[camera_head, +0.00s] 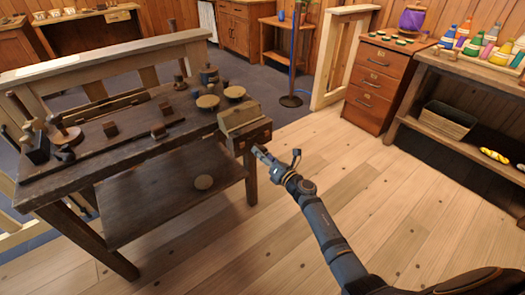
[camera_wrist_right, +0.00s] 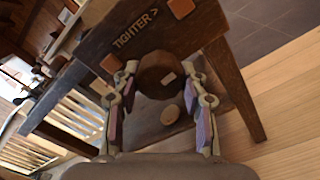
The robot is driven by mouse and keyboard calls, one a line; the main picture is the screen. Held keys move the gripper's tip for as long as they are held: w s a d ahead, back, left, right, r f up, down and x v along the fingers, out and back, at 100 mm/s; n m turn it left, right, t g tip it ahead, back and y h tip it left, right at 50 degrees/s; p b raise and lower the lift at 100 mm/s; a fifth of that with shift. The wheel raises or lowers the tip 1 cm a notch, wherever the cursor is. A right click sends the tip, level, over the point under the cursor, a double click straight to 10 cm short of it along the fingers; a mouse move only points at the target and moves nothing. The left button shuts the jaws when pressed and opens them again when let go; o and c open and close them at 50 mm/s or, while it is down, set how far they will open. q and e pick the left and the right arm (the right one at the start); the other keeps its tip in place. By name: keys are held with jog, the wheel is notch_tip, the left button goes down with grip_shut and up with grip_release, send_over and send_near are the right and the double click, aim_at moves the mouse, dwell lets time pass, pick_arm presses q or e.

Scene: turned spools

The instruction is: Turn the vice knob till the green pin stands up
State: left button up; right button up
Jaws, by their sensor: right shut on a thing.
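The wooden vice (camera_head: 243,125) is mounted on the right end of the dark workbench (camera_head: 125,150). In the right wrist view its front board (camera_wrist_right: 150,35) reads "TIGHTER >" and has square copper-coloured patches. The round dark brown knob (camera_wrist_right: 158,70) carries a small pale mark and sits between the fingers of my right gripper (camera_wrist_right: 163,88). In the head view my right gripper (camera_head: 259,153) reaches the vice's front from below right, shut on the knob, which it mostly hides there. I cannot make out a green pin in either view. My left gripper is not in view.
Round wooden pieces (camera_head: 207,102) and other tools stand on the bench near the vice. The wooden floor around my right arm is clear.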

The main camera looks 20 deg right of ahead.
jog(key=m+p, duration=0.2)
jog(key=m, duration=0.1)
jog(key=shift+s+m, duration=0.1)
jog(key=shift+m, duration=0.3)
jog(key=m+p, duration=0.4)
jog(key=m, duration=0.4)
jog(key=shift+f+p, duration=0.1)
jog(key=shift+p, duration=0.25)
jog(key=m+p, duration=0.1)
jog(key=m, duration=0.2)
pick_arm(q)
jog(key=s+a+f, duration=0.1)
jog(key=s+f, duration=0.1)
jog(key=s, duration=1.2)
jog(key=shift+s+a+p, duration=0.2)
jog(key=shift+p, duration=0.25)
pick_arm(e)
jog(key=shift+s+f+m, duration=0.1)
jog(key=shift+m, duration=0.8)
jog(key=o, duration=0.9)
jog(key=shift+d, duration=0.1)
jog(key=shift+o, duration=1.2)
jog(key=shift+r, duration=0.2)
